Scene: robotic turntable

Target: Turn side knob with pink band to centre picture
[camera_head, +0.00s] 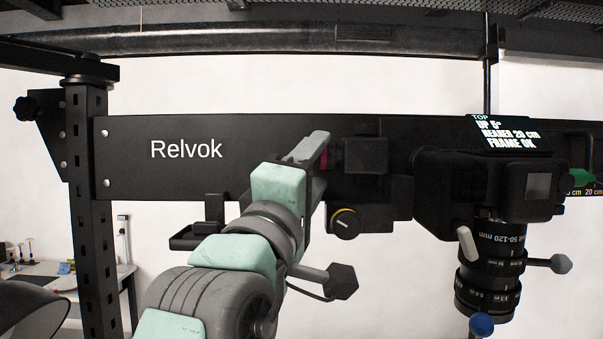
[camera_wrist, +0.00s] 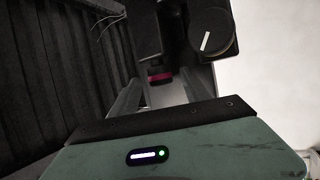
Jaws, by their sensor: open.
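The side knob with the pink band (camera_wrist: 160,77) is small and dark, on the underside of a dark block in the wrist view. In the head view only a sliver of pink (camera_head: 323,158) shows beside my gripper (camera_head: 314,153). In the wrist view my gripper (camera_wrist: 168,86) is open, with one finger left and one right of the knob. I cannot tell whether either finger touches it. The camera (camera_head: 480,190) hangs lens-down from the black beam at the right. Its display (camera_head: 505,135) reads "TOP", "UP 5°", "NEARER 20 cm" and "FRAME OK".
A round black dial (camera_head: 345,223) with a pale pointer sits close to the right of my gripper. The black beam (camera_head: 250,125) labelled "Relvok" runs behind my arm. A small black bracket (camera_head: 195,236) hangs left of it. A workbench (camera_head: 95,275) stands at far left.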

